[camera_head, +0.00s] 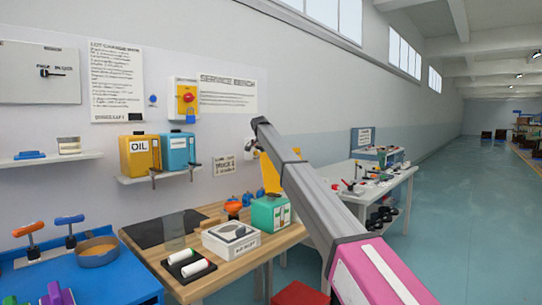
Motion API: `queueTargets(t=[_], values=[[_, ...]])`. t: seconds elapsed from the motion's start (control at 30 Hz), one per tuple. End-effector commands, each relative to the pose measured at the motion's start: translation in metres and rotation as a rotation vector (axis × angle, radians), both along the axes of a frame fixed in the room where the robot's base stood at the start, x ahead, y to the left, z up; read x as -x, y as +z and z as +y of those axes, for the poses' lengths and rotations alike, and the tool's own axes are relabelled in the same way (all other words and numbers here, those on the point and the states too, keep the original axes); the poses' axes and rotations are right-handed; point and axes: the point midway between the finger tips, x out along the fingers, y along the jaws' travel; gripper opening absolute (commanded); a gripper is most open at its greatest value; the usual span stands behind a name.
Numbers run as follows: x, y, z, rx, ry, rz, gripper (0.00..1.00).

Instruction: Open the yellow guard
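A tilted yellow panel (269,174), which may be the guard, stands at the back right of the wooden bench. My arm hides most of it, so I cannot tell whether it is open or closed. A yellow box with a red knob (187,97) is fixed to the wall further left. My grey arm (300,180) runs from the lower right up to a dark end above the bench. No gripper fingers can be made out, and no contact with the yellow panel shows.
The wooden bench (206,278) carries a white box (231,240), a green box (270,214) and a dark mat (158,229). A shelf with yellow and blue cans (140,155) hangs above. A blue table (100,285) is at left, a white table (398,187) at right. Open floor (470,220) lies right.

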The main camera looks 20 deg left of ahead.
Motion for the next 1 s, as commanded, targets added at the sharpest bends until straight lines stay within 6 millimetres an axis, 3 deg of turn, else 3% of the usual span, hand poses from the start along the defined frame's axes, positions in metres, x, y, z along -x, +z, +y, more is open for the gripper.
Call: queueTargets(t=[0.03,0.1,0.67,0.7,0.77,1.0], values=[[-0.0003,-0.0124,0.0062,-0.01,0.004,0.002,0.0],[-0.0009,-0.0149,0.0082,-0.01,0.004,0.002,0.0],[-0.0022,-0.0177,0.0145,-0.01,0.003,0.002,0.0],[-0.0022,-0.0176,0.0147,-0.01,0.003,0.002,0.21],[-0.0022,-0.0175,0.0151,-0.01,0.003,0.002,0.4],[-0.0024,-0.0171,0.0162,-0.01,0.004,0.002,0.4]])
